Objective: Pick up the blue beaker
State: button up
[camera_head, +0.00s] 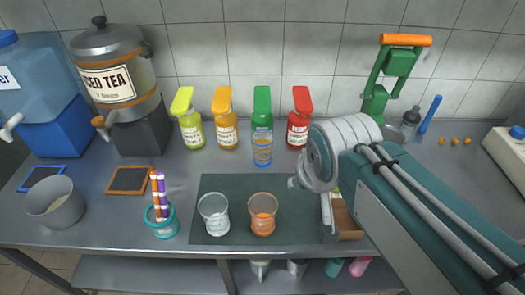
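A blue, see-through beaker (262,149) with pale markings stands upright at the back of the counter, right in front of the green-capped bottle (262,105). A clear beaker (213,214) and an orange beaker (263,214) stand on the dark mat (234,186) nearer the front. My arm reaches in from the right. Only a small grey part of my gripper (293,183) shows, at the left of my wrist, right of and nearer than the blue beaker and apart from it. The wrist hides the rest, so its fingers cannot be made out.
Yellow (190,122), orange (225,122) and red (299,122) bottles flank the blue beaker. A tea dispenser (115,75) stands at the back left. A green press (389,75) stands behind my arm.

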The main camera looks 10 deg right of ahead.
jog(key=w+m, duration=0.1)
jog(key=w, duration=0.6)
jog(key=m+g+h, duration=0.1)
jog(key=m+h, duration=0.1)
jog(key=m, duration=0.1)
send_over(253, 144)
jog(key=a, duration=0.2)
notch_tip(253, 144, down, 15)
jog(key=x, duration=0.6)
jog(key=s+x, duration=0.1)
jog(key=x, duration=0.3)
jog(key=shift+d+f, duration=0.1)
jog(key=shift+d, duration=0.2)
grip_shut()
